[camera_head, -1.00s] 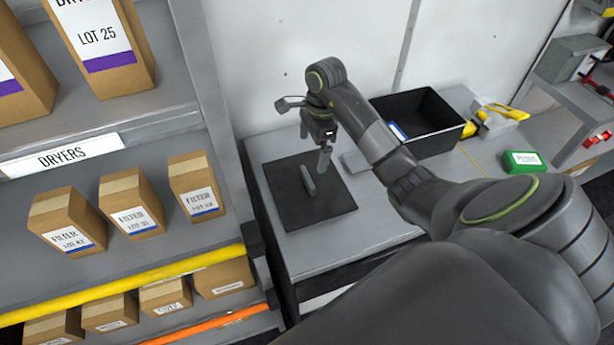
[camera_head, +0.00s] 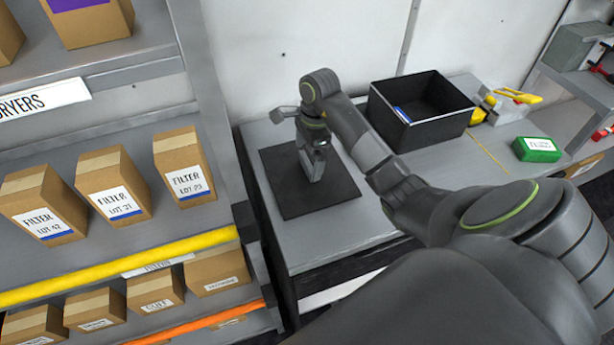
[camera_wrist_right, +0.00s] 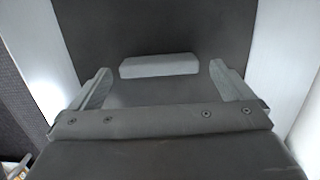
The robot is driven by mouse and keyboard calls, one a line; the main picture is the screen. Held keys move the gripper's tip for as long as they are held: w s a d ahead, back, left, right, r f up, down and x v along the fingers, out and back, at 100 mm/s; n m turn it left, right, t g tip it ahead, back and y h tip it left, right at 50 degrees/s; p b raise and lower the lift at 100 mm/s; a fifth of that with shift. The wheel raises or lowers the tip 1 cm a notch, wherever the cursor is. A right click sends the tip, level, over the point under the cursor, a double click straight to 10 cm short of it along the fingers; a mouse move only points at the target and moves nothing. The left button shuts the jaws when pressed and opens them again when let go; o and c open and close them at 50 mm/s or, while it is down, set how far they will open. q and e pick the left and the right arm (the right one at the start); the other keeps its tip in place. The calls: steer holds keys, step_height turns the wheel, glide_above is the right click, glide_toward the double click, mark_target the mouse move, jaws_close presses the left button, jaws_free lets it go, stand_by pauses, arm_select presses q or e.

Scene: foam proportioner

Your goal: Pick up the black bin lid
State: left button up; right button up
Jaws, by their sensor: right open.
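The black bin lid (camera_head: 284,196) is a flat square plate lying on the left part of the grey bench. Its grey bar handle shows in the right wrist view (camera_wrist_right: 159,65), standing up from the dark lid surface (camera_wrist_right: 160,25). My right gripper (camera_head: 313,172) is over the lid, pointing down. In the right wrist view its two fingers (camera_wrist_right: 160,88) are apart, one to each side of the handle's ends, with nothing held. The handle appears just beyond the fingertips; I cannot tell its exact height relative to them. In the head view the gripper hides the handle. My left gripper is not in view.
An open black bin (camera_head: 420,112) with a blue-labelled item inside stands behind my right arm. A green box (camera_head: 537,149) and a yellow-handled tool (camera_head: 515,96) are further right. A shelf of filter boxes (camera_head: 113,183) borders the bench on the left. The bench front is clear.

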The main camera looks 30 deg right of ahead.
steer(key=shift+a+f, duration=0.15)
steer(key=shift+f, duration=0.6)
steer(key=c, duration=1.2)
steer(key=shift+c, duration=0.3)
steer(key=shift+r, duration=0.1)
